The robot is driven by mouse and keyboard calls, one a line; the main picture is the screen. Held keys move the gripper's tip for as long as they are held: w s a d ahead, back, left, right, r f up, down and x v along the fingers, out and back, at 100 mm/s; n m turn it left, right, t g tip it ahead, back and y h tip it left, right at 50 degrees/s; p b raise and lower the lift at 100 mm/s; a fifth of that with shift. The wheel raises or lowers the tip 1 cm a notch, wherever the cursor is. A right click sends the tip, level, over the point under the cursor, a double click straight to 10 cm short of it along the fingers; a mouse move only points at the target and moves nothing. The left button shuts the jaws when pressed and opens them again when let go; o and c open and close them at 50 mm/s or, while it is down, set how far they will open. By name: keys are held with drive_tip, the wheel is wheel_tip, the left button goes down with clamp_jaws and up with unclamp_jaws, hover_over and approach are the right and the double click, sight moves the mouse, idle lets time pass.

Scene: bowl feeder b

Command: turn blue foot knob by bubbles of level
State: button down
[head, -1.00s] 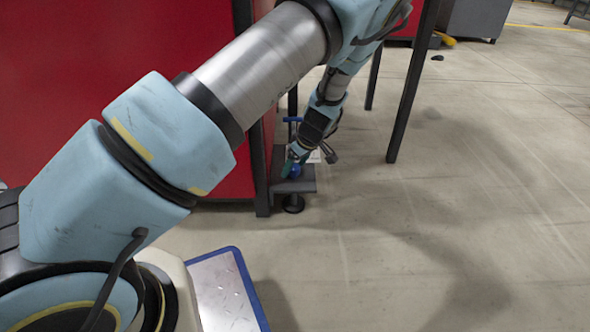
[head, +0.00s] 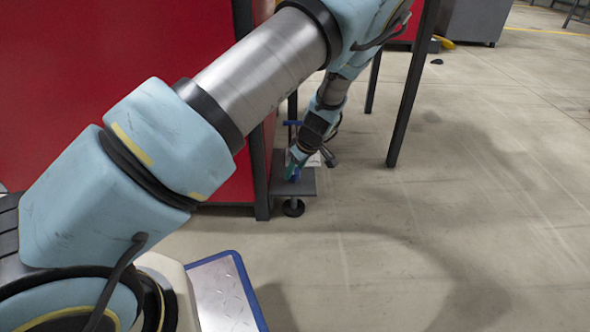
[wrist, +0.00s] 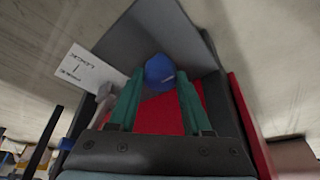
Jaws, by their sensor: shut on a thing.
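The blue foot knob (wrist: 158,70) sits at the dark grey foot plate (wrist: 155,35), seen in the wrist view between my two green fingers. My gripper (wrist: 160,77) is shut on the knob, with one finger on either side. In the head view my gripper (head: 294,168) reaches down to the small grey foot plate (head: 305,187) beside the red cabinet. There the knob is mostly hidden by the fingers. I cannot make out a level or its bubbles in either view.
A red cabinet (head: 110,80) stands close on the left. A round black foot (head: 293,208) stands on the floor under the plate. A dark table leg (head: 411,90) rises to the right. A white label (wrist: 78,76) lies near the knob. The floor at right is clear.

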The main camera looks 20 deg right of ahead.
drive_tip(key=shift+a+r+m+h+p, duration=0.1)
drive_tip(key=shift+r+m+h+p, duration=0.25)
drive_tip(key=shift+m+p, duration=0.8)
drive_tip(key=shift+f+m+h+p, duration=0.1)
drive_tip(key=shift+m+h+p, duration=0.35)
drive_tip(key=shift+p, duration=0.8)
drive_tip(key=shift+f+m, duration=0.25)
drive_tip(key=shift+m, duration=0.45)
drive_tip(key=shift+c, duration=1.7)
unclamp_jaws()
drive_tip(key=shift+r, duration=0.1)
